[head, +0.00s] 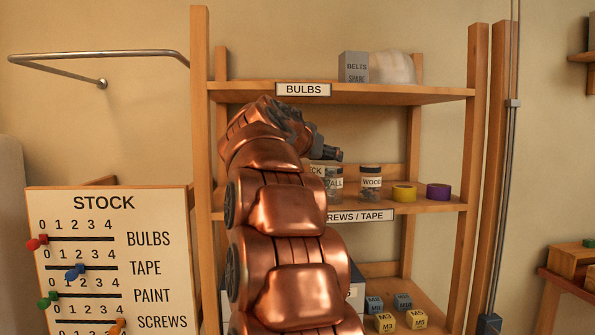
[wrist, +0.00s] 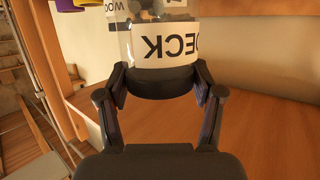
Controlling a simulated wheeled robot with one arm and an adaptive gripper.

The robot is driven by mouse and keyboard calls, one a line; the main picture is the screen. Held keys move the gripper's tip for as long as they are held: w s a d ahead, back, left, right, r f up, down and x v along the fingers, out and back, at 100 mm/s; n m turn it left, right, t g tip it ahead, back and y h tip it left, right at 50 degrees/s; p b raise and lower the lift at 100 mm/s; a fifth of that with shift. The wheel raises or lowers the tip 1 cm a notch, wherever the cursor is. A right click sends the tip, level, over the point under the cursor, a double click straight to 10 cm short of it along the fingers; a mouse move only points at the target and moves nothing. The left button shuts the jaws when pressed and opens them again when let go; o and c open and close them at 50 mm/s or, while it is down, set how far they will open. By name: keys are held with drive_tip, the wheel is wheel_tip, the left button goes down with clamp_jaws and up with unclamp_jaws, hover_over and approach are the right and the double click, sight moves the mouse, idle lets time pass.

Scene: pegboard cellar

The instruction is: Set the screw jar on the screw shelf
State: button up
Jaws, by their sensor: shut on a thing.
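A clear jar labelled DECK (wrist: 165,47) with a dark lid is held at its lid by my gripper (wrist: 158,82), one finger on each side, in the wrist view. In the head view the jar's label (head: 316,170) shows partly beside my arm, at the middle shelf marked SCREWS / TAPE (head: 430,205). My gripper (head: 326,152) is above it there, partly hidden by my arm. Jars labelled WALL (head: 335,184) and WOOD (head: 371,182) stand on that shelf to its right. I cannot tell whether the DECK jar's base touches the shelf.
Yellow tape (head: 404,192) and purple tape (head: 438,191) lie right of the jars. The BULBS shelf (head: 430,93) is close above my gripper. A STOCK board (head: 105,225) stands at left. My arm hides the shelf's left part.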

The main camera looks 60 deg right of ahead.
drive_tip(key=shift+w+d+f+p, duration=0.4)
drive_tip(key=shift+w+f+p, duration=0.4)
drive_tip(key=shift+w, duration=1.1)
drive_tip(key=shift+w+d+f+p, duration=0.45)
drive_tip(key=shift+w+f+p, duration=0.3)
drive_tip(key=shift+w, duration=1.1)
drive_tip(key=shift+w+d+f+p, duration=0.4)
drive_tip(key=shift+w+f+p, duration=0.35)
drive_tip(key=shift+w, duration=1.15)
drive_tip(key=o, duration=1.5)
drive_tip(key=shift+a+r, duration=0.1)
drive_tip(key=shift+a, duration=0.05)
drive_tip(key=b+v, duration=0.3)
drive_tip(key=v, duration=0.8)
drive_tip(key=shift+a+r+b, duration=0.1)
drive_tip(key=shift+a+b, duration=0.2)
drive_tip(key=shift+a, duration=0.05)
